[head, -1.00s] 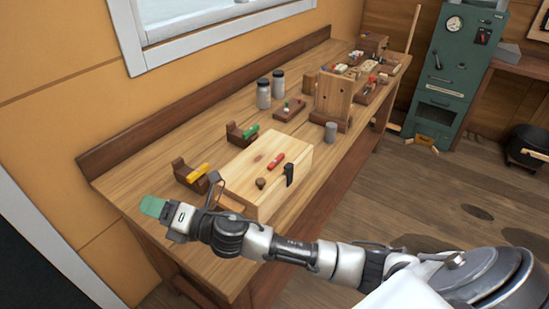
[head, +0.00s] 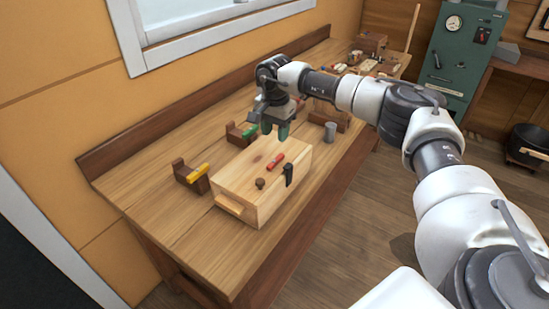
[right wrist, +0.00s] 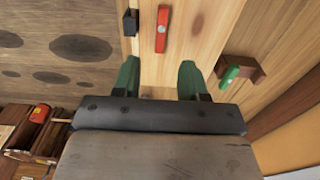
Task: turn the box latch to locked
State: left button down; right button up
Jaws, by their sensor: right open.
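The pale wooden box (head: 240,185) stands on the bench. I cannot tell for sure which is the latch. My right gripper (head: 268,135) points down above the far end of the box, open and empty. In the right wrist view the red bar (right wrist: 162,30) and the black piece (right wrist: 131,22) lie ahead of the green fingertips (right wrist: 158,80), apart from them. My left gripper is out of view.
Behind the box are wooden blocks with a yellow bar (head: 197,174) and a green bar (head: 249,131). A grey cylinder (head: 330,132) stands to the right. My arm hides part of the far bench. The near left bench top (head: 135,185) is clear.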

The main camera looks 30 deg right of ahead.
aim_at(274, 161)
notch_tip(274, 161, down, 9)
jog(key=shift+a+r+p, duration=0.1)
jog(key=shift+r+p, duration=0.05)
jog(key=shift+p, duration=0.95)
jog(key=shift+f, duration=0.65)
grip_shut()
